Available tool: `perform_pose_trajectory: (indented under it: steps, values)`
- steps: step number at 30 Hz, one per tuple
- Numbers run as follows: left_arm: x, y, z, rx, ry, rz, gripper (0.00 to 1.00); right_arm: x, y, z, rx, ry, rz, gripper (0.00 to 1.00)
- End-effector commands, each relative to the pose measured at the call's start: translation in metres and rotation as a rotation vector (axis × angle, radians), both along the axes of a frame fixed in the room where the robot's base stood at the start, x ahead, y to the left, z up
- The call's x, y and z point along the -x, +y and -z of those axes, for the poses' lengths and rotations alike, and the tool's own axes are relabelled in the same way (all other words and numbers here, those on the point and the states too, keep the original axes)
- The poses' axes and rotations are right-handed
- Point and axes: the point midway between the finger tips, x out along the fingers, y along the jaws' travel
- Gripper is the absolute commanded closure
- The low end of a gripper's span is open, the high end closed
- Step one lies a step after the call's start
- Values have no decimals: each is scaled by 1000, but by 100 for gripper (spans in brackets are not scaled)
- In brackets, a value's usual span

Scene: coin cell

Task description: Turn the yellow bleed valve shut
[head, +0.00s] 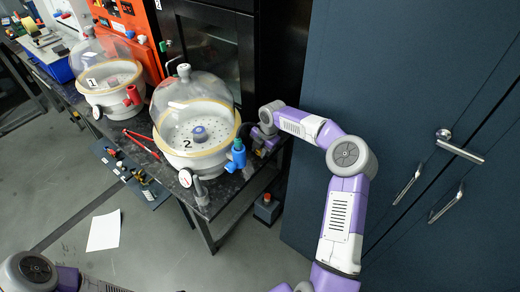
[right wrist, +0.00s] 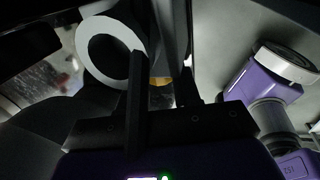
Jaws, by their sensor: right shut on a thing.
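My right gripper (head: 258,140) reaches in from the right to the bench, just right of the blue valve on jar 2, low by the bench's right end. In the dark right wrist view its black fingers (right wrist: 161,85) are shut on a small yellow part (right wrist: 160,81), which I take for the yellow bleed valve. Only a sliver of it shows between the fingers, so its turn angle cannot be read. In the head view the valve is hidden by the gripper. A pale ring (right wrist: 111,52) shows beside the fingers. My left gripper is out of view.
Glass-domed jar 2 (head: 195,135) stands close left of the right gripper, with a blue valve (head: 238,152) and a gauge (head: 186,178). Jar 1 (head: 108,80) has a red valve (head: 132,95). Red tongs (head: 142,144) lie on the bench. A dark cabinet (head: 400,120) walls the right side.

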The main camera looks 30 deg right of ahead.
Motion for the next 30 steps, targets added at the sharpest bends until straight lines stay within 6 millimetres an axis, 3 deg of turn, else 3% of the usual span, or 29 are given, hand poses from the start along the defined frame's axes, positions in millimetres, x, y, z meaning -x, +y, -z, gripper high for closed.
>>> perform_pose_trajectory:
  steps: [18,30]
  values:
    - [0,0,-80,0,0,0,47,-6,3,-4,106,262,0,98]
    - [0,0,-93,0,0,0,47,-8,3,1,171,414,-1,98]
